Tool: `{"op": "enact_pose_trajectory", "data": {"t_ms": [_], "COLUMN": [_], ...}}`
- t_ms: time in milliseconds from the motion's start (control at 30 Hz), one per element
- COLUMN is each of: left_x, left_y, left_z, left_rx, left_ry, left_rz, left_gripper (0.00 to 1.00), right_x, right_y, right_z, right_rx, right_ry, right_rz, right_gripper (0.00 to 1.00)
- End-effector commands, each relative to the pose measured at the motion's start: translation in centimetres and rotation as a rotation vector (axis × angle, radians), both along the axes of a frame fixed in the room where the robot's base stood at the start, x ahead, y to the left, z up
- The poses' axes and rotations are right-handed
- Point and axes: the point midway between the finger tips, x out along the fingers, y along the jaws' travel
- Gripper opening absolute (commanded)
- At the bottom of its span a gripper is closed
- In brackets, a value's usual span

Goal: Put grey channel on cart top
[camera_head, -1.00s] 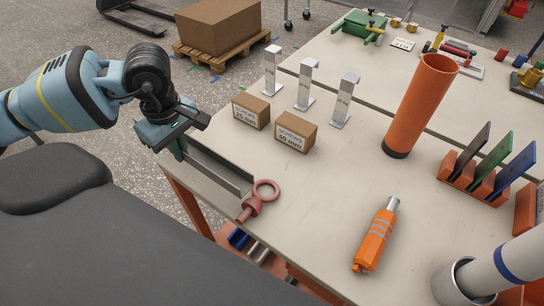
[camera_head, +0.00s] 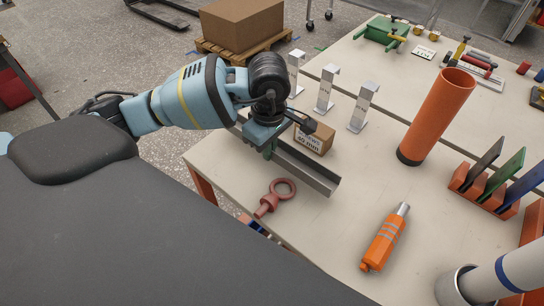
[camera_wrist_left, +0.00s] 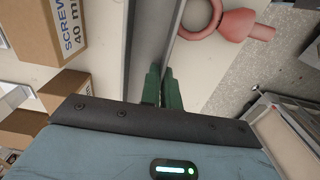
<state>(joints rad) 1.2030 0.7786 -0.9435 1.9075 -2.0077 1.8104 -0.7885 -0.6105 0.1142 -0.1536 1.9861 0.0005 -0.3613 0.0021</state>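The grey channel (camera_head: 312,172), a long metal U-profile, is over the left part of a pale top with orange legs (camera_head: 345,215). My left gripper (camera_head: 268,150) is at the channel's far left end. In the left wrist view its green fingers (camera_wrist_left: 163,88) are close together on one wall of the channel (camera_wrist_left: 143,40). Whether the channel touches the top or hangs just above it I cannot tell. No surface is clearly marked as the cart top. My right gripper is not in view.
A pink ring bolt (camera_head: 273,198) lies just in front of the channel. A screw box (camera_head: 314,136) is close behind it. Metal stands (camera_head: 325,90), an orange tube (camera_head: 436,118) and an orange cylinder tool (camera_head: 384,240) stand or lie further along. Bare top lies right of the channel.

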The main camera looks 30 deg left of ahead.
Motion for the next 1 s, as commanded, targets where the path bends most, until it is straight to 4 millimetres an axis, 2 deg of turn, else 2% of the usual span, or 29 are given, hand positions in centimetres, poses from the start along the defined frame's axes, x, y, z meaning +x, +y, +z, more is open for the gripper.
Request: {"op": "enact_pose_trajectory", "data": {"t_ms": [167,433,833,1000], "left_x": [0.4,0.4,0.4,0.4], "left_y": [-0.7,-0.8,-0.7,-0.7], "left_z": [0.1,-3.3,-3.9,-3.9], "left_rx": [-0.001,0.000,0.000,0.001], "left_ry": [-0.002,-0.001,-0.001,0.000], "left_rz": [-0.001,0.000,-0.001,0.000], "left_gripper": [0.00,0.00,0.00,0.23], "right_x": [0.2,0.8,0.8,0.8], "right_y": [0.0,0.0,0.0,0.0], "right_z": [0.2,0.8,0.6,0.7], "right_rx": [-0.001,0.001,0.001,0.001], "right_ry": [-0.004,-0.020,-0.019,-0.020], "right_rz": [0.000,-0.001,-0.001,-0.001], "right_gripper": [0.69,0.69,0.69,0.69]}}
